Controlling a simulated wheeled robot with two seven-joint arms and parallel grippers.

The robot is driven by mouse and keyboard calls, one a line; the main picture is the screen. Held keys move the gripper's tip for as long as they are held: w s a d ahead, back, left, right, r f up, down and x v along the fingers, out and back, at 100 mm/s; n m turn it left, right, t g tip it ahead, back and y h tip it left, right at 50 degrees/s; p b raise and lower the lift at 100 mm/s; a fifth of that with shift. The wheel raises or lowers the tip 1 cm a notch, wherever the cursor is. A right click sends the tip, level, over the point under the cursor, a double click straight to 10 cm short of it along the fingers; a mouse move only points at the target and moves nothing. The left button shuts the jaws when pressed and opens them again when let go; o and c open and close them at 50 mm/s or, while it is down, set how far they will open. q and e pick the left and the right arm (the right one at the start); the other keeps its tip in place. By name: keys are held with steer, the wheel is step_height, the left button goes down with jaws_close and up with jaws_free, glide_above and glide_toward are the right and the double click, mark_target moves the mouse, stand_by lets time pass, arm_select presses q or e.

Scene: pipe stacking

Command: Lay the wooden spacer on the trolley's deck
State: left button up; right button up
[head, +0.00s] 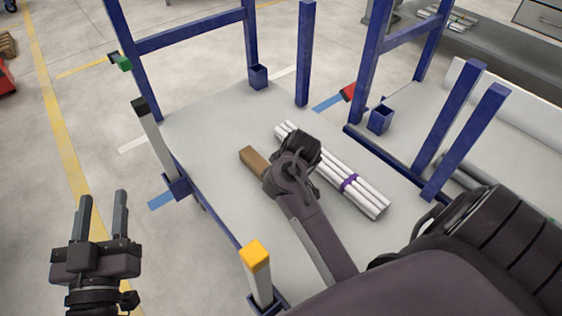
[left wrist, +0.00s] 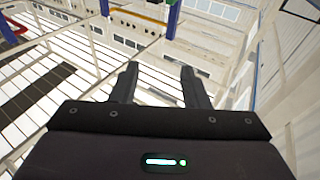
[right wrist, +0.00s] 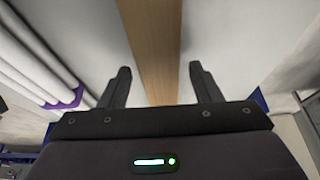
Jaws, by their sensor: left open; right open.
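The wooden spacer (head: 252,160) is a brown block lying on the grey deck of the trolley (head: 205,130), left of a bundle of white pipes (head: 365,196) with a purple band. My right gripper covers its near part in the head view. In the right wrist view the spacer (right wrist: 150,45) runs lengthwise between the two open fingers of my right gripper (right wrist: 163,85), with a gap on each side. My left gripper (head: 103,212) is open and empty, raised at the left, away from the trolley. Its open fingers also show in the left wrist view (left wrist: 158,85).
Blue posts (head: 305,55) and corner uprights, one with a yellow cap (head: 254,254), stand around the deck. A second trolley with blue posts (head: 465,120) is at the right. A grey bench (head: 480,60) stands at the back right. The deck's left part is bare.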

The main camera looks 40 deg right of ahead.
steer(key=shift+r, duration=0.15)
arm_select(q)
step_height(320, 180, down, 10)
steer(key=s+f+g+y+p, duration=0.1)
steer(key=s+g+y+p, duration=0.1)
steer(key=g, duration=0.3)
arm_select(e)
steer(key=shift+v, duration=1.1)
steer(key=p+v, duration=0.1)
steer(key=v, duration=0.1)
steer(key=shift+s+r, duration=0.1)
steer(key=shift+r, duration=0.15)
steer(key=p+v, duration=0.1)
steer(key=v, duration=0.1)
steer(key=shift+s+r, duration=0.1)
steer(key=shift+r, duration=0.2)
arm_select(q)
steer(key=s+a+f+g+y+p, duration=0.2)
steer(key=s+a+f+g+y, duration=0.2)
steer(key=s+f+g, duration=0.6)
steer(key=shift+s+a+f+p, duration=0.3)
steer(key=shift+s+a+f, duration=0.4)
steer(key=shift+a, duration=0.25)
arm_select(e)
steer(key=shift+v, duration=2.35)
arm_select(q)
steer(key=shift+w, duration=0.1)
arm_select(e)
steer(key=shift+f, duration=0.1)
